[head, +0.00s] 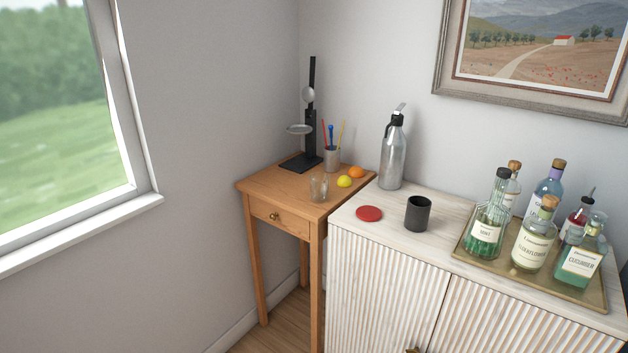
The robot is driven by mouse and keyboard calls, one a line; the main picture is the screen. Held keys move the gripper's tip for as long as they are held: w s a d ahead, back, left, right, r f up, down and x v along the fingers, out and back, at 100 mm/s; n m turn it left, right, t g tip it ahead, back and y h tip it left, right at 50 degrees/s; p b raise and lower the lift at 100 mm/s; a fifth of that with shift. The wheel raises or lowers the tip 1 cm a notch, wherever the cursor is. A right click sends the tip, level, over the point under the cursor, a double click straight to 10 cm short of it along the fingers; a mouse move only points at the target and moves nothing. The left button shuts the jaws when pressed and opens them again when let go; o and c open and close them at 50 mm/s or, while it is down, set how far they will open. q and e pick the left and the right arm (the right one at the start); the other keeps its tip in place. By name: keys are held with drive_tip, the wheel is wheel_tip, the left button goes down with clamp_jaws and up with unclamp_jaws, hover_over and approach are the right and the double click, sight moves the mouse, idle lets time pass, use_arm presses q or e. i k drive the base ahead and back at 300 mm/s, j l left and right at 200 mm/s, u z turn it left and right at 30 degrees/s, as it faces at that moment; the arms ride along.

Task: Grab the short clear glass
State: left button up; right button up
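A short clear glass (319,187) stands on the small wooden side table (272,186), near its front edge. A yellow lemon (344,181) lies just to its right. The glass looks empty, and the table shows through it. Neither of my grippers shows in the head view.
Behind the glass are a black stand (311,130), a metal cup with stirrers (332,158) and an orange (356,172). The white cabinet (450,238) adjoins at right, with a steel siphon (393,152), red coaster (369,213), dark cup (417,213) and bottle tray (473,257).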

sight(319, 188)
drive_tip(key=i+j, duration=0.3)
drive_tip(key=i, duration=0.2)
drive_tip(key=i+j+z, duration=0.1)
drive_tip(key=i+j, duration=0.25)
drive_tip(key=i, duration=0.15)
